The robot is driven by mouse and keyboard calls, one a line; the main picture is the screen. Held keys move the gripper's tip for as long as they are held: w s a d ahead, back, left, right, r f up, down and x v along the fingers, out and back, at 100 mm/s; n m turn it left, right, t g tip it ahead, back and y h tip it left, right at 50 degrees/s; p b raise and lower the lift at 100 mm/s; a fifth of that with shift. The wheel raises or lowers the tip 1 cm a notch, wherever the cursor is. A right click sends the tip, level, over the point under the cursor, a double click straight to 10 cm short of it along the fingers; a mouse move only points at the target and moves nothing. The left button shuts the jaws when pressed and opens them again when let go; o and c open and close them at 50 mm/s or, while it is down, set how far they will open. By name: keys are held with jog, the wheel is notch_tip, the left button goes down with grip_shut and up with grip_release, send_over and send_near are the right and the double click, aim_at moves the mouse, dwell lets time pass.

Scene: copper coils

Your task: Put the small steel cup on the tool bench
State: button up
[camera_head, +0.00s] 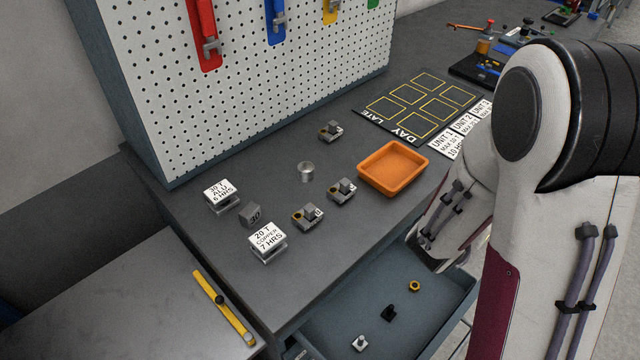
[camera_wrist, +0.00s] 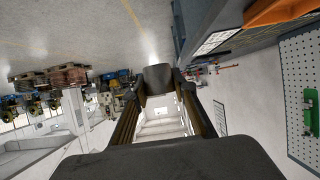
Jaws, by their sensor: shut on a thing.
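A small silver cylinder (camera_head: 307,172), which looks like the steel cup, stands upright on the dark grey tool bench (camera_head: 262,290) in the head view, apart from the other things. My gripper (camera_wrist: 163,112) shows only in the wrist view, with dark pads at the top and bottom of the picture. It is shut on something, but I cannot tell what. In the head view my gripper is hidden behind my arm, at the right of the bench.
An orange tray (camera_head: 393,168) and several small metal parts stand around the cylinder. Label blocks (camera_head: 268,243) stand at the front left. A drawer (camera_head: 425,318) is open below the bench front. A pegboard (camera_head: 240,95) rises behind. Bare bench lies around the cylinder.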

jog(key=shift+r, duration=2.65)
jog(key=w+a+r+n+t+y, duration=0.1)
jog(key=w+a+n+y, duration=0.1)
jog(key=w+a, duration=0.4)
jog(key=w+a+r+n+t+y, duration=0.15)
jog(key=w+a, duration=0.25)
jog(key=w, duration=0.5)
jog(key=n+y, duration=0.8)
jog(key=y, duration=0.1)
send_over(353, 155)
notch_tip(353, 155, down, 3)
jog(key=shift+t, duration=0.45)
jog(key=shift+w+f, duration=0.1)
jog(key=shift+f, duration=2.25)
jog(key=shift+f, duration=3.1)
jog(key=shift+f, duration=1.85)
jog(key=shift+f, duration=0.2)
